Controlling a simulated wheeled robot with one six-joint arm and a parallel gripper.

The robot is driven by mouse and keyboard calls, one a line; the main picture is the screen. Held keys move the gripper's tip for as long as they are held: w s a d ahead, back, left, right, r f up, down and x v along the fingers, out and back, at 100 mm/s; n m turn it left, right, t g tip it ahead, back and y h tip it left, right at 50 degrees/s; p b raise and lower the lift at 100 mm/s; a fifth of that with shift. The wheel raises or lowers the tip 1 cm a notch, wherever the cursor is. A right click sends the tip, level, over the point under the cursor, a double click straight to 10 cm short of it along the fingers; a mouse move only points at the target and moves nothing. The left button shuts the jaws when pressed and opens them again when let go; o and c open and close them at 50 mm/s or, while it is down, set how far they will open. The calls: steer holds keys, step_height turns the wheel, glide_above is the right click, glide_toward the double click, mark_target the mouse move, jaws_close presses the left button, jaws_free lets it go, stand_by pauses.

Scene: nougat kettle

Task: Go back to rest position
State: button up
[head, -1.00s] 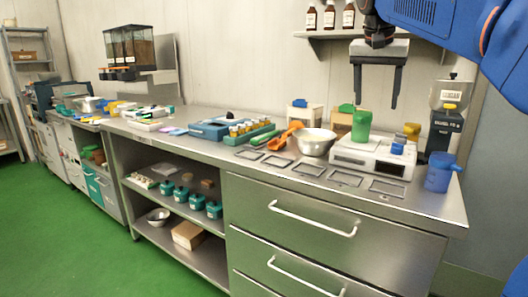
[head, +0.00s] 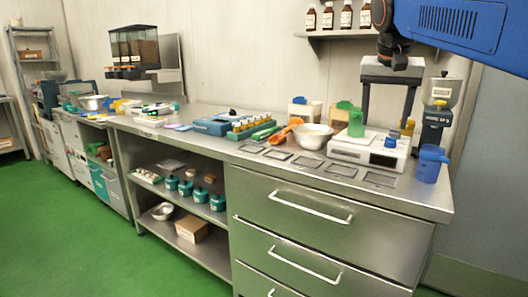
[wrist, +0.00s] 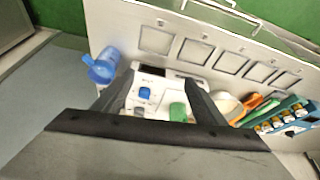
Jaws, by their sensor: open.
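My gripper (head: 386,108) hangs at the upper right in the head view, fingers pointing down, open and empty, in front of the wall and above the white scale (head: 365,152). In the wrist view, the two dark fingers of my gripper (wrist: 155,95) frame the scale from above. A green cup (head: 356,124) stands on the scale, also visible in the wrist view (wrist: 178,112). A small blue item (head: 391,142) is on the scale's right part. Nothing is between the fingers.
A blue jug (head: 430,163) stands at the counter's right end beside a grinder-like dispenser (head: 438,105). A metal bowl (head: 314,136), an orange scoop (head: 285,131) and flat frames (head: 340,170) lie to the left. A bottle shelf (head: 340,34) is on the wall. The green floor (head: 90,240) is clear.

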steer(key=s+f+n+y, duration=0.1)
steer(key=s+f+n, duration=0.1)
steer(key=s+f, duration=1.1)
steer(key=s+a+f+n+t+y, duration=0.1)
steer(key=s+f+n, duration=0.2)
steer(key=s+f, duration=1.1)
step_height(320, 180, down, 7)
steer(key=shift+s+a+r, duration=0.15)
steer(key=shift+a+r, duration=0.05)
steer(key=shift+a, duration=0.1)
